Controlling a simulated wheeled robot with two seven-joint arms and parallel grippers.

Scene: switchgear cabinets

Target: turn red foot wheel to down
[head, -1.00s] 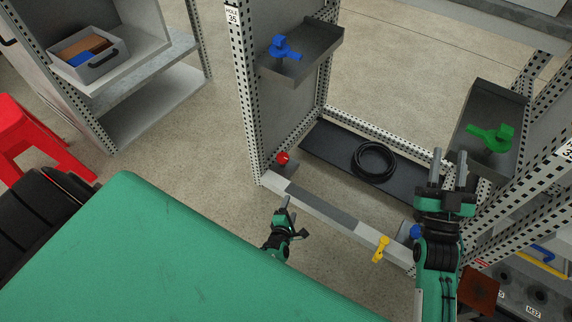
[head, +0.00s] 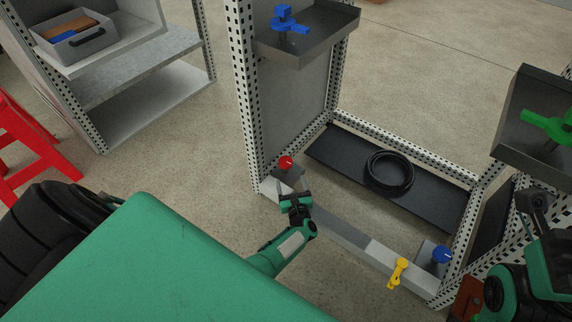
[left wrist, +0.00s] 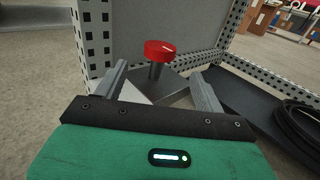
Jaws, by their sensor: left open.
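The red foot wheel (head: 286,162) is a small round knob on a short post, low at the left corner of the cabinet frame. In the left wrist view the red wheel (left wrist: 160,49) stands ahead of my left gripper (left wrist: 163,84), seen between its two spread fingers and beyond their tips. My left gripper (head: 292,193) is open and empty, just in front of the wheel in the head view, and apart from it as far as I can tell. My right arm is at the lower right edge; its fingers cannot be made out clearly.
A blue knob (head: 442,256) and a yellow handle (head: 398,272) sit at the right end of the bottom rail (head: 345,233). A black cable coil (head: 389,173) lies on the dark floor plate. Blue (head: 290,22) and green (head: 548,126) valve handles sit on trays above.

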